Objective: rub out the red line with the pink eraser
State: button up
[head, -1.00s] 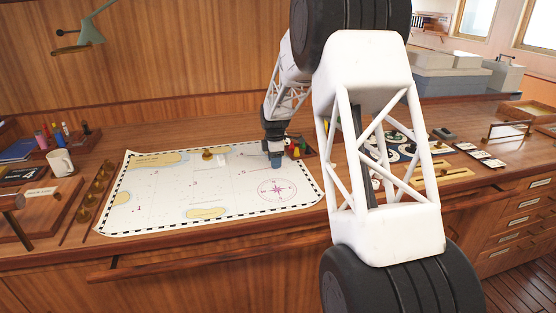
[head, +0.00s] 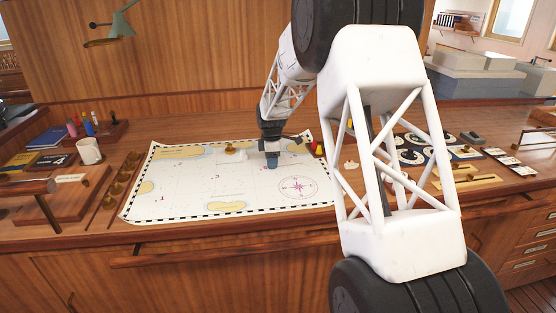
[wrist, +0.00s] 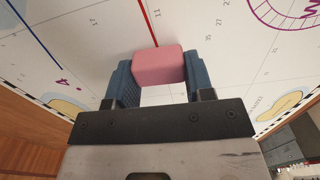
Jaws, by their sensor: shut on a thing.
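The pink eraser (wrist: 158,66) is held between the two blue fingers of my gripper (wrist: 160,82) in the wrist view. In the head view my gripper (head: 272,163) points down over the upper right part of the white chart (head: 180,195), left of the compass rose. The eraser cannot be made out there. The red line (wrist: 147,22) shows in the wrist view, running from the top edge down to the eraser's far side. Any part of it under the eraser is hidden. I cannot tell whether the eraser touches the chart.
A blue line (wrist: 32,35) lies on the chart left of the eraser. A brass item (head: 229,148) stands on the chart's far part. A white mug (head: 89,151) and a rack of brass pieces (head: 117,180) stand left of the chart. Dark round-patterned panels (head: 440,150) lie to the right.

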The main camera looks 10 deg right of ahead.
aim_at(286, 165)
jog(key=shift+a, duration=0.35)
dwell(0.7)
jog(key=shift+s+f, duration=0.1)
jog(key=shift+f, duration=0.4)
dwell(2.8)
dwell(0.9)
jog(key=shift+d, duration=1.05)
jog(key=shift+d, duration=0.1)
jog(key=shift+w+d+r, duration=0.1)
jog(key=shift+w+d, duration=0.15)
jog(key=shift+d, duration=0.75)
jog(key=shift+d, duration=0.15)
jog(key=shift+d, duration=0.95)
